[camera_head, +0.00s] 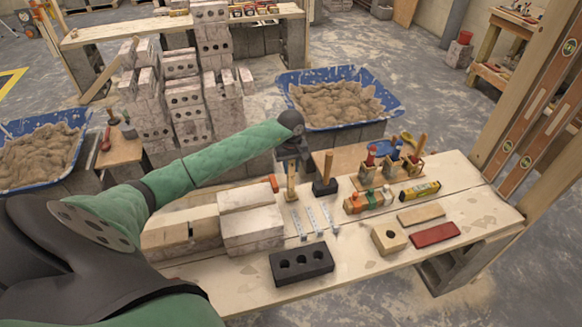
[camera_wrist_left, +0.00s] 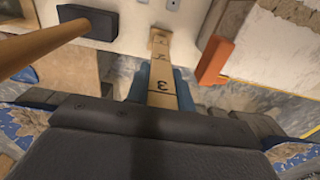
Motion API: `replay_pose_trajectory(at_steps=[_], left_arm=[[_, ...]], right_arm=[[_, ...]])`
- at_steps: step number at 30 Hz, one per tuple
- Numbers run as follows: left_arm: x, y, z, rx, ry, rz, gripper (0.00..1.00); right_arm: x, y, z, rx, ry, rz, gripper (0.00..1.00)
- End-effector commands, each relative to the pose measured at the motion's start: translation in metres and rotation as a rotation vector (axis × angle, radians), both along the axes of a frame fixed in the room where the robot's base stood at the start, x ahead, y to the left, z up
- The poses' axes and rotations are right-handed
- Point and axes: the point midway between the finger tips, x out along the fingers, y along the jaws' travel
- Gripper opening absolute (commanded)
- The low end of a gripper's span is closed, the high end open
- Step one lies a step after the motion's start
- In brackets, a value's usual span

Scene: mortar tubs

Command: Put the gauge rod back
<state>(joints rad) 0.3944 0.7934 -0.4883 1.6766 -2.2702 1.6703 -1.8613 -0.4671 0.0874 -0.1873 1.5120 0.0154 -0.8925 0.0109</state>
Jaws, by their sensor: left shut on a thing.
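The gauge rod (camera_head: 291,184) is a pale wooden strip, upright or nearly so, above the back of the bench. In the left wrist view the gauge rod (camera_wrist_left: 160,62) shows black numbers and marks. My left gripper (camera_head: 292,160) is shut on its upper part; in the wrist view its blue fingers (camera_wrist_left: 162,85) lie on either side of the rod. I cannot tell whether the rod's lower end touches the bench. A wooden block with a dark hole (camera_head: 388,238) sits on the bench, to the right of the rod and nearer me. My right gripper is not in view.
A black-headed mallet (camera_head: 325,187) stands just right of the rod. An orange piece (camera_head: 274,184) and pale blocks (camera_head: 251,226) are to its left. Metal strips (camera_head: 313,221), a black holed brick (camera_head: 301,264) and a red block (camera_head: 435,235) lie on the bench (camera_head: 360,275).

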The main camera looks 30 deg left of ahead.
Motion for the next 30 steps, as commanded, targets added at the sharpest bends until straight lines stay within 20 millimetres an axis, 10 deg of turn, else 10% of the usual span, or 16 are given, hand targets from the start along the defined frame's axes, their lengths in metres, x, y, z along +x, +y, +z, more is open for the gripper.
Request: replay_pose_trajectory(at_steps=[13, 14, 18, 30], left_arm=[[0.0003, 0.0002, -0.0036, 0.0, -0.001, 0.0, 0.0], [0.0003, 0.0002, -0.0034, 0.0, -0.001, 0.001, 0.25], [0.0002, 0.0001, -0.0032, 0.0, 0.0, 0.0, 0.49], [0.0001, 0.0001, -0.0035, 0.0, 0.0, 0.0, 0.49]], right_arm=[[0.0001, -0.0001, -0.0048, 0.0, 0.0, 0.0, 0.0], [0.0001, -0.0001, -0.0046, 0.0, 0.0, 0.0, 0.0], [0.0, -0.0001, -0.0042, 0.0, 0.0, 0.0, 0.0], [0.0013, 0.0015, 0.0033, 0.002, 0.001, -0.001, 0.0]])
